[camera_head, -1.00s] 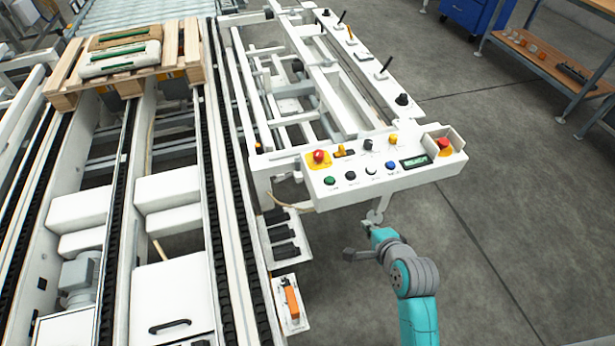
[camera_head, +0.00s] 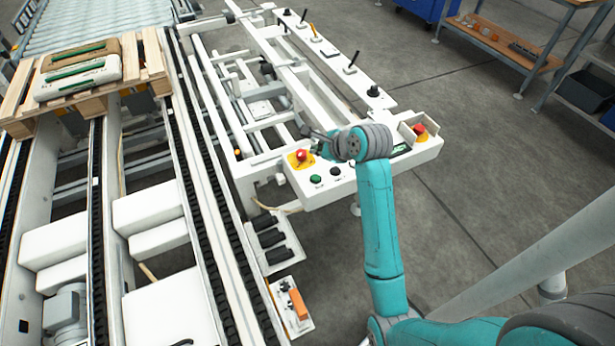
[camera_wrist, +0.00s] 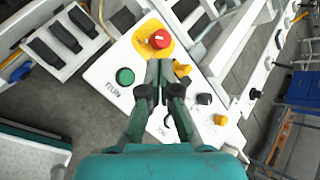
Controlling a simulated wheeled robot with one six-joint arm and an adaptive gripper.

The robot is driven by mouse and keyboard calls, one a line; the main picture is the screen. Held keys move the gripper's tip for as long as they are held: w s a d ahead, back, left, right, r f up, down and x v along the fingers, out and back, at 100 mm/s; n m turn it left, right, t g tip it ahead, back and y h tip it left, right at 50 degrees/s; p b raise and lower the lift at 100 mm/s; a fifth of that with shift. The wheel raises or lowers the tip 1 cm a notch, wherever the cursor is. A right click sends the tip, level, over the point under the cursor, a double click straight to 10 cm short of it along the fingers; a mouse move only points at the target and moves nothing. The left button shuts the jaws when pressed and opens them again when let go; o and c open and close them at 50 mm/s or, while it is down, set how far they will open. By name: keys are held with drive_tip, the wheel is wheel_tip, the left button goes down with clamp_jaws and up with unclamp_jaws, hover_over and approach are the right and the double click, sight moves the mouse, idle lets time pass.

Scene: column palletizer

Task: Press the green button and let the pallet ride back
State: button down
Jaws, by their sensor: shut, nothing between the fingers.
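The green button (camera_head: 316,179) is on the sloped white control panel (camera_head: 318,196), below the red emergency stop (camera_head: 301,157). In the wrist view the green button (camera_wrist: 125,76) lies just left of my gripper (camera_wrist: 165,68), whose fingers are together and empty over the panel. The red stop with its yellow ring (camera_wrist: 160,40) is just beyond the fingertips. In the head view my arm covers the right part of the panel and most of my gripper. The wooden pallet (camera_head: 155,62) stands at the far left on the chain conveyor, bearing sacks (camera_head: 80,76).
Black chain tracks (camera_head: 205,165) run along the left. A second red stop (camera_head: 420,130) is at the panel's right end, and a row of levers (camera_head: 350,65) stands behind. A yellow switch (camera_wrist: 182,68) is close to the fingers. Grey floor is open at right.

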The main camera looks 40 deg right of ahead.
sight(317, 178)
idle(0.3)
drive_tip(key=shift+f, duration=4.4)
drive_tip(key=shift+f, duration=0.15)
drive_tip(key=shift+f, duration=0.3)
